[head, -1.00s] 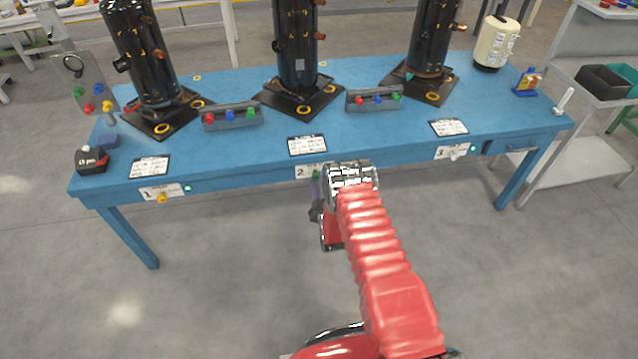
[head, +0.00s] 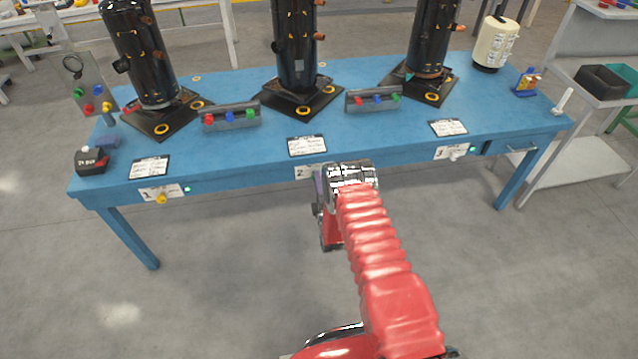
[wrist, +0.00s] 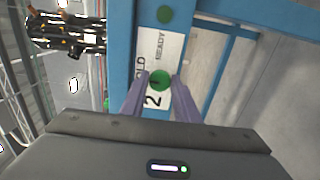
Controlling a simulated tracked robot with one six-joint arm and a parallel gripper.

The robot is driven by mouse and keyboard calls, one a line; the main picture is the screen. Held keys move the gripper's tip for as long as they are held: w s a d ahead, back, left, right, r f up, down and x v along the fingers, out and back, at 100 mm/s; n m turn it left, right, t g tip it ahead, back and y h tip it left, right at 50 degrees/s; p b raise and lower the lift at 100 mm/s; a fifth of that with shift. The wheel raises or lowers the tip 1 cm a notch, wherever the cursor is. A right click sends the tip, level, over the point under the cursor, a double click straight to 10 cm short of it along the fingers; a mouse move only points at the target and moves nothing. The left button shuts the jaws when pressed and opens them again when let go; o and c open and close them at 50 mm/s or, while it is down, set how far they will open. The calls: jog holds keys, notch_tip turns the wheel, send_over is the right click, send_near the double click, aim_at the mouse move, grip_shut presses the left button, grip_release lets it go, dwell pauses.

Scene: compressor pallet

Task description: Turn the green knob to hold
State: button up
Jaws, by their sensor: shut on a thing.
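The green knob (wrist: 159,80) is on the plate (wrist: 162,75) marked 2, on the blue table's front edge. The plate carries the words HOLD, partly covered, and READY. A dark mark shows on the knob's face; its exact pointing is too small to tell. My gripper (wrist: 157,88) has its two purple fingers on either side of the knob and is shut on it. In the head view my gripper (head: 319,182) is at the table's front edge, below plate 2 (head: 308,172), and my wrist hides the knob.
A dull green lamp (wrist: 165,14) is beyond READY. The blue table (head: 240,158) bears black compressors, control bars and cards. A yellow knob (head: 161,198) is at plate 1 and a pale knob (head: 456,157) at plate 3. The floor in front is clear.

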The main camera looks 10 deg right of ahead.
jog(key=shift+a+f, duration=0.15)
jog(key=shift+a, duration=0.15)
jog(key=o, duration=0.8)
jog(key=shift+c, duration=0.2)
jog(key=shift+o, duration=1.3)
jog(key=shift+d, duration=0.2)
jog(key=shift+s, duration=0.15)
jog(key=s, duration=1.3)
jog(key=shift+s, duration=0.3)
